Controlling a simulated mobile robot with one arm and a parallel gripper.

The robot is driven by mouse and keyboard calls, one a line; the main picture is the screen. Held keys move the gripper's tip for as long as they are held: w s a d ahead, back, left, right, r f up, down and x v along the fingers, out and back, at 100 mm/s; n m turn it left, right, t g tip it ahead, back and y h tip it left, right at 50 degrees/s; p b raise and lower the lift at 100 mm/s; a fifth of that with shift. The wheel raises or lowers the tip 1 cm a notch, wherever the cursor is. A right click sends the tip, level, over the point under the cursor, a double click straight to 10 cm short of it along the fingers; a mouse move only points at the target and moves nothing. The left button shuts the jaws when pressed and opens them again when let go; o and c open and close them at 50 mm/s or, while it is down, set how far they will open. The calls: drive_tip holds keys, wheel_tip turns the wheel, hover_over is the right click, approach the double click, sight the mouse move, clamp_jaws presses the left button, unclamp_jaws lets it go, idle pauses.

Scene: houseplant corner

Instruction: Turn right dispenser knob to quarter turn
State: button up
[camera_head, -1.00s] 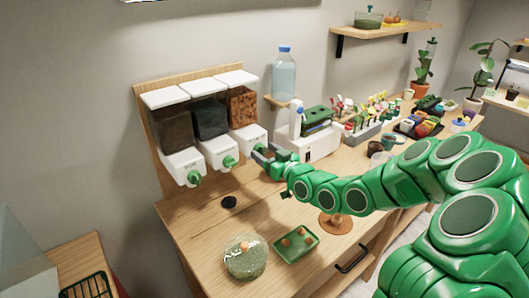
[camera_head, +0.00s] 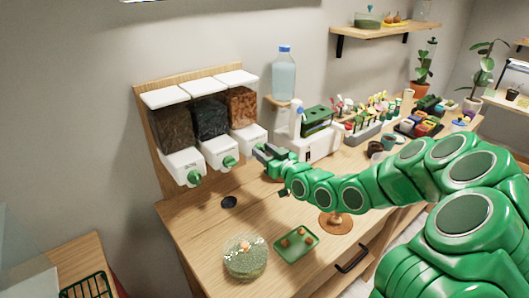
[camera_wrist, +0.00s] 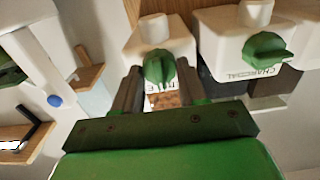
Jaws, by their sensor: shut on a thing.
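Three dispensers with white bases and lids stand against a wooden back panel. The right dispenser (camera_head: 242,107) has reddish-brown granules. Its green knob (camera_wrist: 159,68) shows in the wrist view between the two grey fingers of my gripper (camera_wrist: 157,88), its ridge running roughly up and down in that picture. My gripper (camera_head: 264,156) is shut on this knob and hides it in the head view. The middle dispenser's green knob (camera_head: 229,162) also shows in the wrist view (camera_wrist: 265,47), above a charcoal label. The left dispenser's knob (camera_head: 194,177) is free.
A black round piece (camera_head: 229,202), a round dish (camera_head: 245,262) and a green tray (camera_head: 296,243) with brown balls lie on the wooden bench. A water bottle (camera_head: 284,75) stands on a small shelf behind my gripper. A white device (camera_head: 313,143) stands close right.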

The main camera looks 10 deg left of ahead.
drive_tip(key=shift+m, duration=0.3)
drive_tip(key=m, duration=0.3)
drive_tip(key=shift+m, duration=0.3)
drive_tip(key=m, duration=0.4)
drive_tip(key=shift+w+d+m, duration=0.1)
drive_tip(key=shift+m, duration=0.2)
drive_tip(key=shift+f+m, duration=0.2)
drive_tip(key=shift+m, duration=4.3)
drive_tip(key=shift+d, duration=0.1)
drive_tip(key=o, duration=1)
drive_tip(key=shift+o, duration=0.2)
